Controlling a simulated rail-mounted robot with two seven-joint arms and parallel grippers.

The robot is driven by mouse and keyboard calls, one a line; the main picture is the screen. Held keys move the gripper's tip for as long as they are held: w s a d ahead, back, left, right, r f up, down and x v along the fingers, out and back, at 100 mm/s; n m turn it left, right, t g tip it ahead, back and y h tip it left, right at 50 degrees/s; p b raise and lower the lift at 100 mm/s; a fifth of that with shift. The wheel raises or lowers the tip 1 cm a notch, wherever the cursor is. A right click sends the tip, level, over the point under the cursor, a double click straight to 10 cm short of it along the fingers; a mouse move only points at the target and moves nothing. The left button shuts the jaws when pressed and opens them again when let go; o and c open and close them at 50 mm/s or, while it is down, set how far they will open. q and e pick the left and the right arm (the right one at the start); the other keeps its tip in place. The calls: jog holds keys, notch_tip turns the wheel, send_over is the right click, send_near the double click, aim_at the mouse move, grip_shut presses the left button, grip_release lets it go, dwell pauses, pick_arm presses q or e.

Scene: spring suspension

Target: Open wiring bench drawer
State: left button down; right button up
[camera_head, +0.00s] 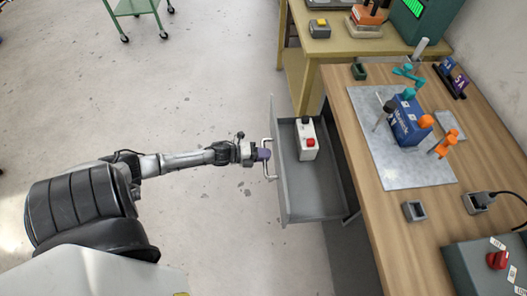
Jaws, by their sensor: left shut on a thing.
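The wiring bench drawer (312,188) is grey and stands pulled out from under the wooden bench (352,140). Its front panel faces left and carries a pale bar handle (267,174). My left gripper (263,155) is at the handle, shut on it, with the arm reaching in from the left. The fingertips are small in this view and partly merge with the handle. A white box with a red button and a dark knob (307,142) sits inside the drawer toward its far end. My right gripper is not in view.
On the bench are a grey mat (405,178) with a blue block (408,122) and orange and teal clamps, a small grey tray (414,211) and a grey box with a red knob (480,268). A yellow table (335,45) adjoins behind. The floor left of the drawer is clear.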

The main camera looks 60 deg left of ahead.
pick_arm(q)
jog(key=shift+s, duration=0.1)
dwell(0.3)
jog(key=c, duration=1.1)
grip_release()
jog(key=shift+a, duration=0.1)
jog(key=p+v, duration=0.2)
jog(key=v, duration=1.1)
jog(key=shift+s+a, duration=0.2)
jog(key=shift+s, duration=0.15)
jog(key=shift+r, duration=0.1)
